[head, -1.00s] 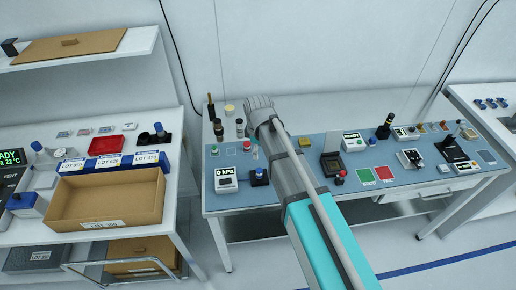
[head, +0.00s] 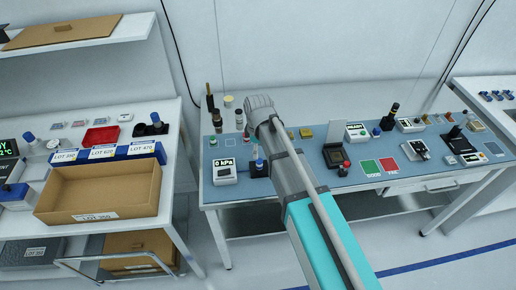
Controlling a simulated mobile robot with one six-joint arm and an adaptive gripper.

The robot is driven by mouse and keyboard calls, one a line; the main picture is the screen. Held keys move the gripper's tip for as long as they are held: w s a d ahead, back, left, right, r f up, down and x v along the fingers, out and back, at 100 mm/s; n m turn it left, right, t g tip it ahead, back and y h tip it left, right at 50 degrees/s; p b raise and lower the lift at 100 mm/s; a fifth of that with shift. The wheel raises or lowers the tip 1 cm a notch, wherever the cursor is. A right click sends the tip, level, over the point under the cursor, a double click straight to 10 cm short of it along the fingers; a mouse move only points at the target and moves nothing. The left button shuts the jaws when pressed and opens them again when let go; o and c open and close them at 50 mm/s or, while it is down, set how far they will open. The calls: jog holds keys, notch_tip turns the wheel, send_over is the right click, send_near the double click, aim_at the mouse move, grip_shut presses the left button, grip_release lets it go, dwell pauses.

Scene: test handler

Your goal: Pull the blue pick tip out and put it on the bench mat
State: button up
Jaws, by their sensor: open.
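A small blue-topped piece (head: 259,164) stands upright in a dark block on the middle bench, right of the 0 kPa readout box; it may be the blue pick tip, but it is too small to be sure. The blue-grey bench mat (head: 310,178) covers most of that bench top. My arm reaches in from the lower right, and its grey wrist is above the bench's left half, close to the blue-topped piece in the picture. The jaws are hidden behind the wrist and arm. I cannot tell their distance from the piece.
The 0 kPa box (head: 224,172) stands left of the dark block. Several bottles stand behind, near the wrist. A cardboard box (head: 100,193) sits on the left bench.

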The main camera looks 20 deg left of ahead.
aim_at(258, 161)
jog(key=shift+f+b, duration=3.9)
jog(key=shift+f, duration=0.3)
grip_shut()
